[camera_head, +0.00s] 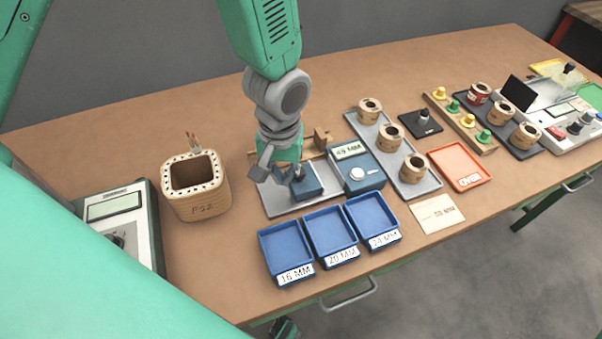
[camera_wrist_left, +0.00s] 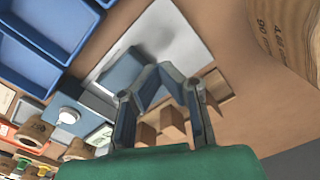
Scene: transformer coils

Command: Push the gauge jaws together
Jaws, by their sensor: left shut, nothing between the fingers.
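The gauge has a grey base plate (camera_head: 282,206) on the wooden table. A small blue jaw block (camera_head: 308,187) with a dark knob stands on the plate. To its right is the larger blue housing (camera_head: 371,182) with a white dial and a display that seems to read 49 MM. In the wrist view a strip of plate shows between the jaw block (camera_wrist_left: 122,73) and the housing (camera_wrist_left: 75,108). My left gripper (camera_head: 261,172) is shut and empty, low over the plate, left of the jaw block. Its fingers (camera_wrist_left: 158,72) show beside the block; contact is unclear. My right gripper is out of view.
Blue trays (camera_head: 329,234) labelled 16, 20 and 24 MM stand in front. A punched wooden holder (camera_head: 195,202) is left, beside a meter (camera_head: 119,222). Wooden blocks (camera_head: 322,139) sit behind the gauge. A grey tray of coils (camera_head: 397,167) is right.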

